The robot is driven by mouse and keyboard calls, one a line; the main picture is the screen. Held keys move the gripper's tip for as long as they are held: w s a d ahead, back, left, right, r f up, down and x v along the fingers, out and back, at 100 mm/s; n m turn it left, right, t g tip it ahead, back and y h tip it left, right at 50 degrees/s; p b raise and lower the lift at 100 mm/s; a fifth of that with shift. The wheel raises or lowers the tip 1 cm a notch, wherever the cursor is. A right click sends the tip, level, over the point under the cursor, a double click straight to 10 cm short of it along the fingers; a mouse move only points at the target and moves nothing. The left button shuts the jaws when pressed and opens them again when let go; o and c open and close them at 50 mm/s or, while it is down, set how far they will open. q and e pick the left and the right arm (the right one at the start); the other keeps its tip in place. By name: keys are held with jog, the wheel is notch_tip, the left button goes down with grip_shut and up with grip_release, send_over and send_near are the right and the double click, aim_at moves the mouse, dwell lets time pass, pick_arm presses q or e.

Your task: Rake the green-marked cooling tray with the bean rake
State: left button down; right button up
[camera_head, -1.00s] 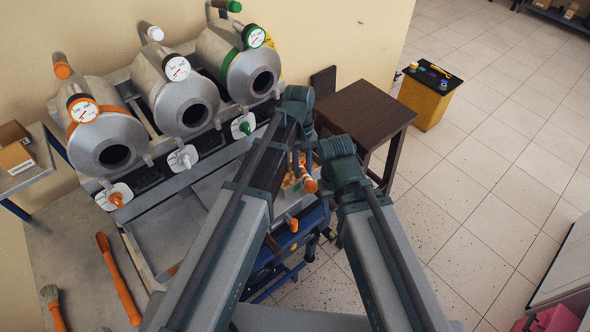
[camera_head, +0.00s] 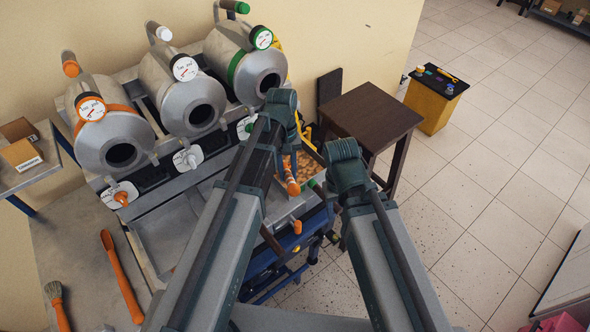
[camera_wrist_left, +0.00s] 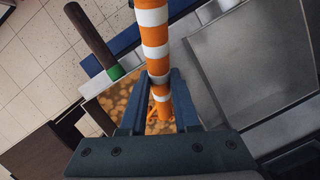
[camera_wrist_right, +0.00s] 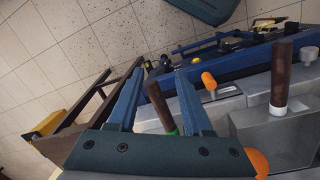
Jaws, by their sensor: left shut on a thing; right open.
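My left gripper (camera_wrist_left: 160,85) is shut on the orange-and-white striped handle of the bean rake (camera_wrist_left: 155,38). It holds the rake over the green-marked cooling tray (camera_wrist_left: 100,84), where brown beans show below the fingers. A dark handle with a green band (camera_wrist_left: 92,38) sits at that tray's edge.
Three roaster drums stand at the back, marked orange (camera_head: 112,138), white (camera_head: 190,100) and green (camera_head: 250,70). A brush (camera_head: 56,305) and an orange-handled tool (camera_head: 121,278) lie on the left bench. A dark side table (camera_head: 370,115) stands right of the machine. Open floor lies right.

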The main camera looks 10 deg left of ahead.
pick_arm(q)
jog(key=shift+w+d, duration=0.1)
jog(key=shift+d, duration=0.05)
jog(key=shift+w+d, duration=0.3)
jog(key=shift+d, duration=0.55)
jog(key=shift+w+d, duration=0.25)
jog(key=shift+d, duration=0.6)
jog(key=shift+w+d, duration=0.3)
jog(key=shift+d, duration=0.55)
jog(key=shift+a, duration=0.1)
jog(key=shift+s+a, duration=0.45)
jog(key=shift+a, duration=0.35)
jog(key=shift+s+a, duration=0.5)
jog(key=shift+a, duration=0.35)
jog(key=shift+s+a, duration=0.45)
jog(key=shift+a, duration=0.35)
jog(key=shift+w+d, duration=0.1)
jog(key=d, duration=0.1)
jog(key=w+d, duration=0.1)
jog(key=d, duration=0.3)
jog(key=shift+w, duration=0.35)
